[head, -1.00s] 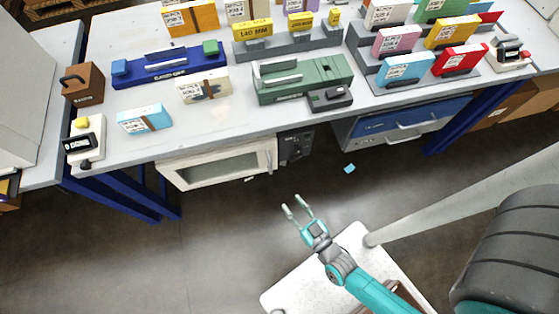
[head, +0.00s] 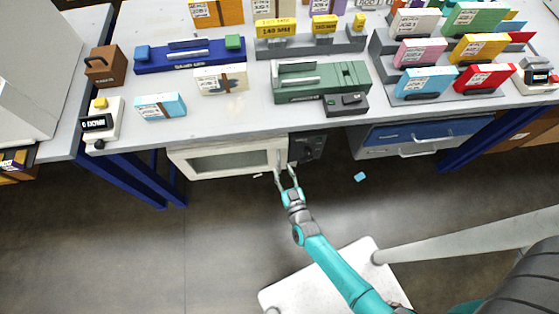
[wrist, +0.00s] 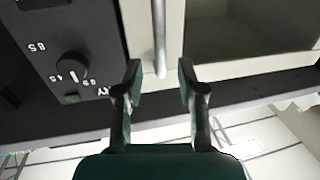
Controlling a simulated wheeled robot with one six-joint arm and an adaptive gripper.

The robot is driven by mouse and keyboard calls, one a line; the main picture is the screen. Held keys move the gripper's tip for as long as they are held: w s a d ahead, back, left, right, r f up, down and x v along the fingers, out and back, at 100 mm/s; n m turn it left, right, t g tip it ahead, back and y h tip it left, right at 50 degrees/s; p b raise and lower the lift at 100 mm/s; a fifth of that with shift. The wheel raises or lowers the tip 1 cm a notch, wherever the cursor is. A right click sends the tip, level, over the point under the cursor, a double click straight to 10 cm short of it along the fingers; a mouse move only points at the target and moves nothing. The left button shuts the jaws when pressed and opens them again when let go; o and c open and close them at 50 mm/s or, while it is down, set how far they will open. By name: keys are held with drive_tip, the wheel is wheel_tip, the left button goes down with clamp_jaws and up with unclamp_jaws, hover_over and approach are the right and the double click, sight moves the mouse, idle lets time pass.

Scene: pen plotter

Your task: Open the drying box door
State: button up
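The drying box door (head: 225,162) is a white frame with a window, under the workbench in the head view; it looks shut. Its upright bar handle (wrist: 159,38) is at the door edge beside the dark control panel (head: 307,148). The panel shows a knob (wrist: 71,66) in the wrist view. My gripper (head: 285,168) is open at the handle. In the wrist view my gripper (wrist: 160,85) has one finger on each side of the handle's lower end, with gaps on both sides.
The workbench (head: 240,125) with colored boxes and devices overhangs the drying box. A blue bench leg (head: 150,180) stands left of it and a blue drawer unit (head: 405,135) right.

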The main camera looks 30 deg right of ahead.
sight(280, 164)
drive_tip(key=shift+w+d, duration=0.15)
drive_tip(key=shift+w, duration=1)
drive_tip(key=shift+w+d, duration=0.1)
drive_tip(key=shift+w, duration=1.05)
clamp_jaws()
